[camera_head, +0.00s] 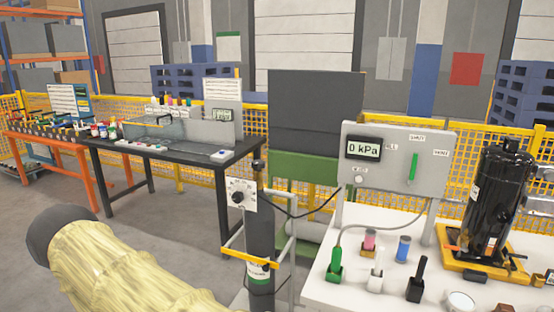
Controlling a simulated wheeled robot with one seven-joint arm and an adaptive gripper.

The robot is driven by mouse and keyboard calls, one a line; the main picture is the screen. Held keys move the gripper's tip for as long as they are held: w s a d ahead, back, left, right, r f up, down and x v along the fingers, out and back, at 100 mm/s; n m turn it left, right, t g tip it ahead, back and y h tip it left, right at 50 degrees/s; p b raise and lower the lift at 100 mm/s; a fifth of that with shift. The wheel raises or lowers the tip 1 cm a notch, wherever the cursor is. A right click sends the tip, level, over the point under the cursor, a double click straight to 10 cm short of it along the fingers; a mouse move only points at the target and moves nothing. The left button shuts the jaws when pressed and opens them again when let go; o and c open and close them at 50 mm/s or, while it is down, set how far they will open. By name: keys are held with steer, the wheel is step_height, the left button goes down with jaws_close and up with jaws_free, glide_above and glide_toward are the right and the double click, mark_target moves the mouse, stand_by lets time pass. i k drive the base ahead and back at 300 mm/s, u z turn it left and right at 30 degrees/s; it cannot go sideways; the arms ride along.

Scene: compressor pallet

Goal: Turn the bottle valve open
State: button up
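A dark gas bottle (260,228) stands upright in a grey frame at the centre, with a yellow-orange strap (247,256) across it. A small black fitting (258,166) tops the bottle. A white plate with markings (244,185) is at its upper front and carries a black round knob (237,198). I cannot tell which of these is the bottle valve, or how far it is turned. My arm, in a pale yellow sleeve with a dark rounded part, shows at the lower left, apart from the bottle. My gripper is not visible.
A white bench (335,292) at right holds a gauge panel (396,158) reading 0 kPa, a black compressor (494,200) and small tools. A dark hose runs from the bottle towards the panel. A black table (165,155) stands left behind; open floor lies before it.

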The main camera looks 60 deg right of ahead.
mark_target(257, 164)
steer(key=z, duration=0.85)
steer(key=i, duration=0.85)
steer(key=z, duration=0.85)
